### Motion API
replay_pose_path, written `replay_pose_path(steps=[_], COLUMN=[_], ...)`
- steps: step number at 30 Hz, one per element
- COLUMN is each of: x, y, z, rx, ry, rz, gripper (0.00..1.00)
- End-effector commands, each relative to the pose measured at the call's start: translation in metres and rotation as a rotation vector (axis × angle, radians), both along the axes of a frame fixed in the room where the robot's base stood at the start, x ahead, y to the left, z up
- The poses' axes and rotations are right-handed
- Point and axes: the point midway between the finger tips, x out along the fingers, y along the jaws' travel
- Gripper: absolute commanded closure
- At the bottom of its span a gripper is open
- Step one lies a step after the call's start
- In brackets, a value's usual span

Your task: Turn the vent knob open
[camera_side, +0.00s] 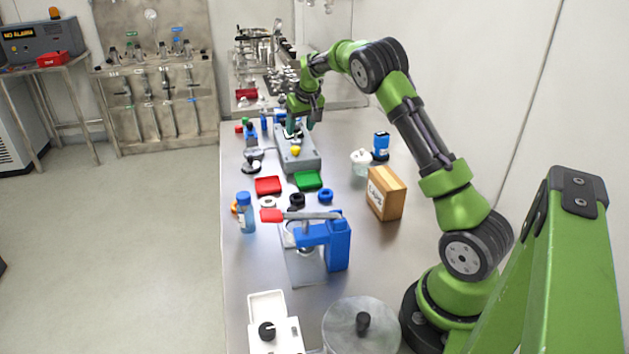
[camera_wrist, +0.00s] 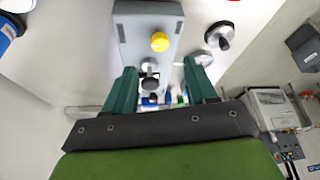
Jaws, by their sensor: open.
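A grey box (camera_side: 300,163) with a yellow button (camera_side: 295,151) lies on the bench; in the wrist view, the box (camera_wrist: 135,42) and yellow button (camera_wrist: 159,42) show at the top. A small metal knob or lever (camera_wrist: 150,66) with a dark end lies between my gripper's fingers in that view. I cannot read a vent label on it. My gripper (camera_side: 298,124) is at the far end of the grey box, pointing down. Its teal fingers (camera_wrist: 160,70) are apart, with the knob between them, not visibly gripped. The fingers partly hide that end of the box in the side view.
A black knob on a round disc (camera_wrist: 222,36) stands beside the box. Red (camera_side: 268,185) and green (camera_side: 308,179) blocks, a blue press (camera_side: 338,243), a carton (camera_side: 386,193) and a white unit with a black knob (camera_side: 267,331) are nearer.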

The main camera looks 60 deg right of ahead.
Motion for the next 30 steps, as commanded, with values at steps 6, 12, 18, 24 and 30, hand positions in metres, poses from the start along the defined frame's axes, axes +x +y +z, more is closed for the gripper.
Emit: replay_pose_path(steps=[6, 12, 18, 24, 30], x=[0.015, 0.025, 0.028, 0.028, 0.028], y=[-0.009, -0.014, -0.016, -0.016, -0.016], z=[-0.044, -0.069, -0.078, -0.078, -0.078], rx=[0.001, 0.001, 0.001, 0.001, 0.001], ry=[0.002, 0.001, -0.001, -0.001, -0.001], rz=[-0.001, -0.001, -0.001, -0.001, -0.001], gripper=[0.44, 0.44, 0.44, 0.44, 0.68])
